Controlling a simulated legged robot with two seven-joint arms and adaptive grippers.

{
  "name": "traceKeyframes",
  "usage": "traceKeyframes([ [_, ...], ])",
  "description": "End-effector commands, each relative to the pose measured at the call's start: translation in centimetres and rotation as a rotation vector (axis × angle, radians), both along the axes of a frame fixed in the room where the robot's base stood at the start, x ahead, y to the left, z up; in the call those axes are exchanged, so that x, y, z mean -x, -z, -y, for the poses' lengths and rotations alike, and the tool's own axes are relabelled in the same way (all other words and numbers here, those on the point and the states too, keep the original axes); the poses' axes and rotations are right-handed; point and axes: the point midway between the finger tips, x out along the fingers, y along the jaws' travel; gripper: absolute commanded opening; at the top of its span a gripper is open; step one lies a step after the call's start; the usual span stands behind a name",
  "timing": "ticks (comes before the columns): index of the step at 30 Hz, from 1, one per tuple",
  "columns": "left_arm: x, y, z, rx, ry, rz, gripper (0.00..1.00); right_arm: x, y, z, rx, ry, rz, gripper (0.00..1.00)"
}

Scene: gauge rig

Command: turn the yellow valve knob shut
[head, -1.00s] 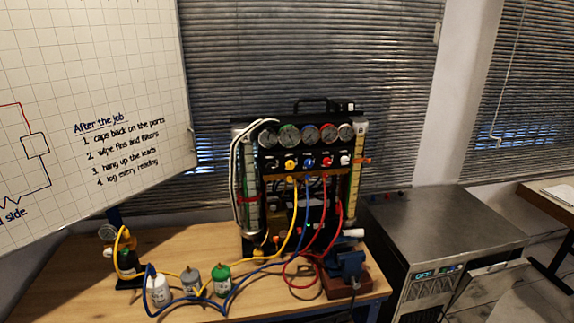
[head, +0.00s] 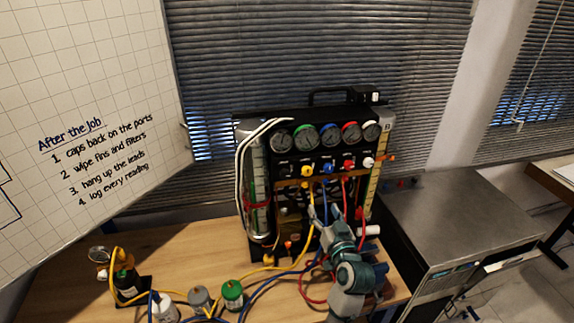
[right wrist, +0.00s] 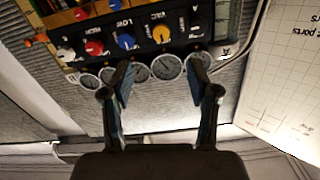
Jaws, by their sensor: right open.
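The yellow valve knob (head: 307,169) sits in the knob row of the black gauge rig (head: 290,208), below the gauges. It also shows in the right wrist view (right wrist: 161,34), where the picture is upside down, next to a blue knob (right wrist: 126,41). My right gripper (head: 321,212) is in front of the rig, lower than the knob row and apart from the yellow knob. In the right wrist view its two fingers (right wrist: 161,68) are spread with nothing between them. My left gripper is not in view.
Yellow, blue and red hoses hang from the rig around my right gripper. Green (head: 232,293) and grey (head: 199,299) canisters and a small gauge unit (head: 126,282) stand on the wooden table (head: 190,250). A metal cabinet (head: 455,215) is at right.

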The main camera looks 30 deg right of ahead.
Motion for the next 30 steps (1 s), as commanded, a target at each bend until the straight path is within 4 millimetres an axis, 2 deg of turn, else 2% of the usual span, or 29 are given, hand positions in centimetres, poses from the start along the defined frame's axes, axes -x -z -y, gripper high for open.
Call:
traceKeyframes([
  [2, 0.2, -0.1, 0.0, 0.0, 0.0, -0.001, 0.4, 0.2, -0.8, 0.3, -0.002, 0.007, 0.014, 0.6],
  [5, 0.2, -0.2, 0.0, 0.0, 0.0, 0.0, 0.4, -0.9, -0.8, 0.6, -0.002, 0.006, 0.014, 0.6],
  [21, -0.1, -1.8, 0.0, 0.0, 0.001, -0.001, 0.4, -13.0, -0.6, 3.4, -0.002, 0.006, 0.011, 0.6],
  [25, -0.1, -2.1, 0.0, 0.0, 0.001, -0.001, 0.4, -15.0, -0.5, 3.9, -0.002, 0.006, 0.01, 0.6],
  [30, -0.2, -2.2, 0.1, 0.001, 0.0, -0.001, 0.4, -16.4, -0.4, 4.2, 0.0, 0.006, 0.01, 0.6],
])
